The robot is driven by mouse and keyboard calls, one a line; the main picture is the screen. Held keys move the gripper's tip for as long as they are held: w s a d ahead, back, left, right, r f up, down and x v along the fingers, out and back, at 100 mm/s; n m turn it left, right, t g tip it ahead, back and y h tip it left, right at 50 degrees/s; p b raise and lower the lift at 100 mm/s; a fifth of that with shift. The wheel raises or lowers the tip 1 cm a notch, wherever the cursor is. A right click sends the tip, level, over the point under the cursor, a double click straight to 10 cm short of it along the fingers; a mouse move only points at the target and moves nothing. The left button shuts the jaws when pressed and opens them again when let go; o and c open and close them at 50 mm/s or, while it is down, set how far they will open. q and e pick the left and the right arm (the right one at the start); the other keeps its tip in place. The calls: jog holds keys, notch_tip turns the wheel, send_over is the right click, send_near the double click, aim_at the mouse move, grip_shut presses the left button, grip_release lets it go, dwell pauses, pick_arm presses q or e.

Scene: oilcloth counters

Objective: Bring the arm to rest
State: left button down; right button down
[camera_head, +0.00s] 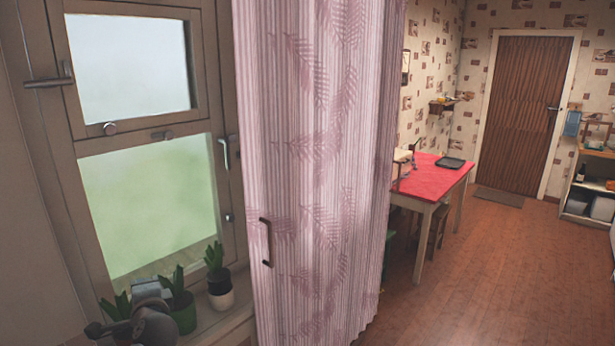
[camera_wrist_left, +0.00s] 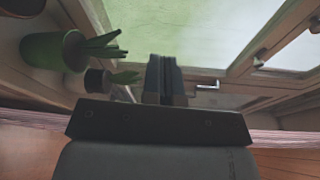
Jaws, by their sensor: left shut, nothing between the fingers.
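My left arm's wrist shows at the bottom left of the head view, in front of the potted plants on the window sill. My left gripper (camera_wrist_left: 166,80) points at the window area in the left wrist view, its two fingers together with nothing between them. A green pot (camera_wrist_left: 42,52) and a smaller dark pot (camera_wrist_left: 97,79) are to the left of the fingers there. The fingertips are hard to make out in the head view. My right gripper is in neither view.
A window with a wooden frame (camera_head: 135,139) is at the left. A pink curtain (camera_head: 312,120) with a dark handle (camera_head: 266,242) hangs beside it. A potted plant (camera_head: 220,292) stands on the sill. A red-topped table (camera_head: 430,180) stands farther back, with open floor (camera_head: 490,270) to its right.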

pick_arm(q)
jog(key=s+d+f+n+h, duration=0.1)
jog(key=s+d+f+h, duration=0.2)
jog(key=s+f, duration=0.3)
jog(key=s+d+f+n+g+h+p, duration=0.1)
jog(key=s+d+f+h, duration=0.25)
jog(key=f, duration=0.35)
jog(key=s+d+f+n+h, duration=0.1)
jog(key=s+d+f+h, duration=0.15)
jog(key=s+f, duration=0.4)
jog(key=s+d+f+n+g+h, duration=0.1)
jog(key=s+d+f+n+h, duration=0.1)
jog(key=s, duration=0.6)
jog(key=s+d+f+n+g+h, duration=0.1)
jog(key=s+d+f+n, duration=0.3)
jog(key=s, duration=0.5)
jog(key=shift+d+f+n+h+p, duration=0.3)
jog(key=shift+d+f+h+p, duration=0.2)
jog(key=shift+d+f, duration=0.35)
jog(key=shift+w, duration=0.1)
